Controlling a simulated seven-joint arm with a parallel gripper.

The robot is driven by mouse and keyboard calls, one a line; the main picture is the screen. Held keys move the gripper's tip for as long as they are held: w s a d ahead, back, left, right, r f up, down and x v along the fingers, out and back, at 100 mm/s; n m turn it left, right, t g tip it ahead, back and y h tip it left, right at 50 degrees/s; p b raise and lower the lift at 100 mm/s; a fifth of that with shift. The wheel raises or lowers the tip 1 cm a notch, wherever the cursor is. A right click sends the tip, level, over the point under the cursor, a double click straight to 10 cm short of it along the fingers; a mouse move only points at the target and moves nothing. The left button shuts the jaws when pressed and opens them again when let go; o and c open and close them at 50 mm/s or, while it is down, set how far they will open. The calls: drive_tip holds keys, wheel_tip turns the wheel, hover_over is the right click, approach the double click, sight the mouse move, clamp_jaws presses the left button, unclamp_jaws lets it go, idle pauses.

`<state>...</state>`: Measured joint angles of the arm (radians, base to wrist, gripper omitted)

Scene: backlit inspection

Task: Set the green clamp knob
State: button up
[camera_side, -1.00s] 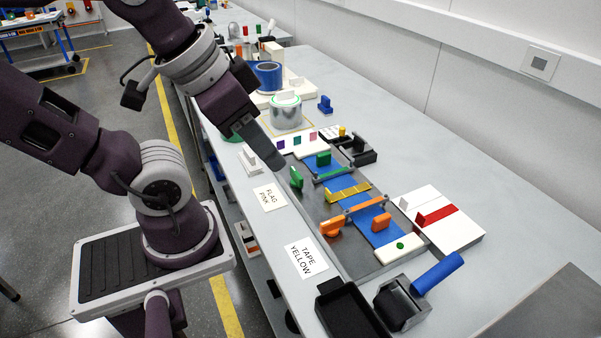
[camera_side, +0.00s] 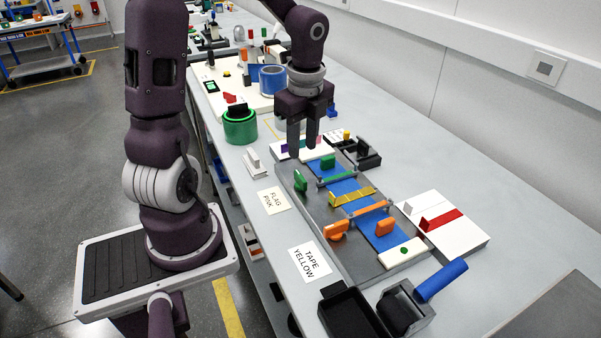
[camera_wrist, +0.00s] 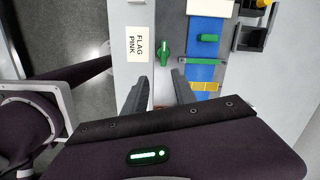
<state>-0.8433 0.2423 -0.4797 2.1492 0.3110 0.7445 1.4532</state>
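The green clamp knob (camera_side: 300,181) stands on the left edge of the grey fixture plate (camera_side: 309,215), beside the left end of the green clamp bar (camera_side: 338,177). In the wrist view the knob (camera_wrist: 163,53) has its grip lying nearly up and down the picture, roughly crosswise to the bar (camera_wrist: 203,61). My gripper (camera_side: 301,156) points down over the fixture, above and apart from the knob. Its fingers are spread with nothing between them; in the wrist view the knob shows just beyond the fingertips (camera_wrist: 160,78).
A green block (camera_side: 328,161) sits on the blue strip. Orange knobs (camera_side: 337,230), an orange bar (camera_side: 370,209) and a yellow strip (camera_side: 352,197) lie nearer the camera. A black holder (camera_side: 362,155) stands behind. The label cards (camera_side: 273,200) lie flat on the bench.

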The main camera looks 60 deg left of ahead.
sight(300, 176)
drive_tip(key=a+f+m, duration=0.2)
drive_tip(key=f, duration=0.1)
drive_tip(key=w+a+f+m+h, duration=0.1)
drive_tip(key=shift+a+f, duration=0.1)
drive_tip(key=shift+f, duration=0.2)
wheel_tip(300, 176, down, 6)
drive_tip(key=shift+f, duration=0.2)
drive_tip(key=shift+c, duration=0.2)
clamp_jaws()
